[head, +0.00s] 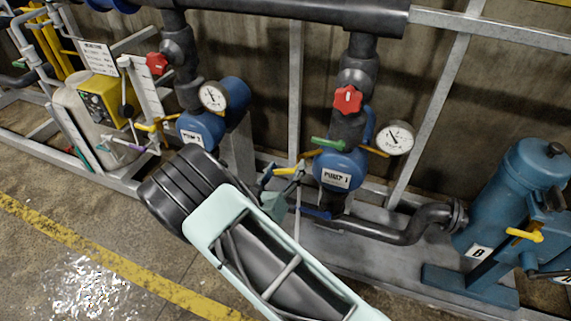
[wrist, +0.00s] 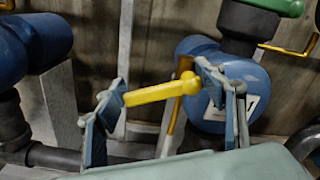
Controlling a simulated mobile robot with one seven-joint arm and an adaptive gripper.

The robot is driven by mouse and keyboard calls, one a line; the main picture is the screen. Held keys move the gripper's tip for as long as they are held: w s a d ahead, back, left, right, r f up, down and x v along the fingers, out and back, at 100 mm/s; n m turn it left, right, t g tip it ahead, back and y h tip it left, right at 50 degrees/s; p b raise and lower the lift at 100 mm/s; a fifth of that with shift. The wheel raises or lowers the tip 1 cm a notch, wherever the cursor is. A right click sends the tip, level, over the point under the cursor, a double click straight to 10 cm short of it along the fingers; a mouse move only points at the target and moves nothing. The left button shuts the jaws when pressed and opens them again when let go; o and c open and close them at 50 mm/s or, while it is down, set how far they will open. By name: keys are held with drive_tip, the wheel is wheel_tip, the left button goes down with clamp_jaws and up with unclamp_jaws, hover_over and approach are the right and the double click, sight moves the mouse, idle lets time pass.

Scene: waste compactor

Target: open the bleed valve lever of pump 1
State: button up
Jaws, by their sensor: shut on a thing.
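Pump 1 (head: 340,168) is a round blue pump with a white name label, right of centre in the head view; it also shows in the wrist view (wrist: 232,112). A yellow lever (wrist: 158,93) sticks out on its left side and also shows in the head view (head: 285,171). My gripper (wrist: 165,96) has its two teal fingers at the two ends of this yellow lever and is shut on it. No label shows that this is the bleed valve lever. In the head view, my gripper (head: 282,178) is left of the pump label.
Pump 1 also has a green lever (head: 328,144), a blue lever (head: 315,213), a red knob (head: 347,99) and a gauge (head: 397,138). Pump 2 (head: 201,129) stands to the left. A dark pipe (head: 385,232) and a blue vessel (head: 522,185) lie to the right.

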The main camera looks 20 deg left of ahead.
drive_tip(key=n, duration=0.1)
drive_tip(key=n+p, duration=0.1)
drive_tip(key=n, duration=0.1)
drive_tip(key=f+n, duration=0.1)
drive_tip(key=shift+d+n+p, duration=0.25)
drive_tip(key=shift+n+p, duration=0.05)
drive_tip(key=shift+p, duration=0.05)
drive_tip(key=n, duration=0.1)
drive_tip(key=n+p, duration=0.1)
drive_tip(key=shift+d+f+n, duration=0.25)
drive_tip(key=shift+f+n, duration=0.15)
drive_tip(key=n, duration=0.2)
drive_tip(key=d+n+p, duration=0.1)
drive_tip(key=f+n, duration=0.1)
drive_tip(key=n, duration=0.1)
drive_tip(key=shift+s+d+n, duration=0.1)
drive_tip(key=shift+d+n, duration=0.15)
drive_tip(key=shift+n, duration=0.05)
drive_tip(key=shift+p, duration=0.3)
drive_tip(key=o, duration=1.7)
drive_tip(key=shift+o, duration=0.2)
drive_tip(key=shift+s, duration=0.1)
drive_tip(key=s, duration=1.1)
drive_tip(key=shift+s+a, duration=0.4)
